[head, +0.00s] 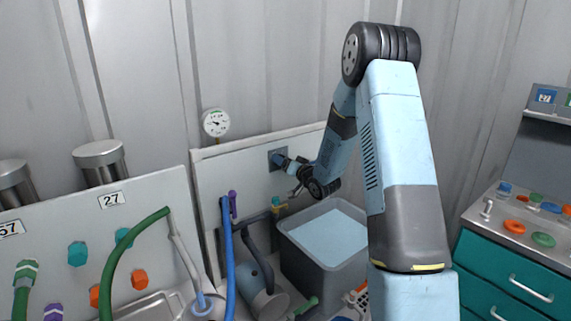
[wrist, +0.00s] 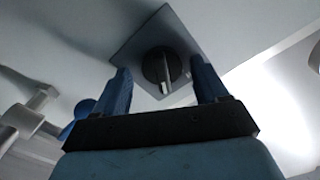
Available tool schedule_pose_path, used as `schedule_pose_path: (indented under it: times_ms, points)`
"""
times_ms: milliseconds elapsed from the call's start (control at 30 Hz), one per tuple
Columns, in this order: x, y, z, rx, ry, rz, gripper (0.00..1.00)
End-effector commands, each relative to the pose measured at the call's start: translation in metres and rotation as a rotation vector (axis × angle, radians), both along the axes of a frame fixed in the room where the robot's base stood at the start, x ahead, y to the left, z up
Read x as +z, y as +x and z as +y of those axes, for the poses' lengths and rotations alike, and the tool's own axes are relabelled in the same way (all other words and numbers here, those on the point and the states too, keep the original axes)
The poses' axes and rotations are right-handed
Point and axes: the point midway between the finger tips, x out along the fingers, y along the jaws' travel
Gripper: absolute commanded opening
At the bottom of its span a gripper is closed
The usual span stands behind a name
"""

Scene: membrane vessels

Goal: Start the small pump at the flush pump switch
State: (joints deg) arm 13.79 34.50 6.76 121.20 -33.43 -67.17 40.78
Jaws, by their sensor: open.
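The flush pump switch is a dark round knob (wrist: 161,66) with a raised grip and a pale mark at its lower end. It sits on a square grey plate (wrist: 150,35) on the white panel. The plate also shows in the head view (head: 273,153), partly covered by my gripper (head: 282,161). In the wrist view my gripper (wrist: 161,76) is open, its blue fingers on the left and right of the knob. I cannot tell whether they touch it. A grey cylindrical pump (head: 265,301) stands low beside the grey tank.
The grey tank (head: 305,265) of pale blue liquid is below my arm. Blue (head: 229,260) and green (head: 130,243) hoses rise on the left. A pressure gauge (head: 215,122) is above the panel. A teal drawer cabinet (head: 500,275) stands at right.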

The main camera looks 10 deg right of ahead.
Motion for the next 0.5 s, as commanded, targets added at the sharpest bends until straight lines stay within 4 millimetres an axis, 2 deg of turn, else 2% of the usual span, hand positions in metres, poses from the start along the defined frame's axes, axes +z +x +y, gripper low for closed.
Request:
schedule_pose_path:
  times_ms: [267, 367, 500]
  points:
    - [0.0, -0.005, -0.001, 0.001, 0.0, 0.0, 0.73]
    - [0.0, -0.015, -0.006, 0.001, 0.0, 0.001, 0.73]
    - [0.0, -0.038, -0.016, -0.001, 0.0, 0.002, 0.73]
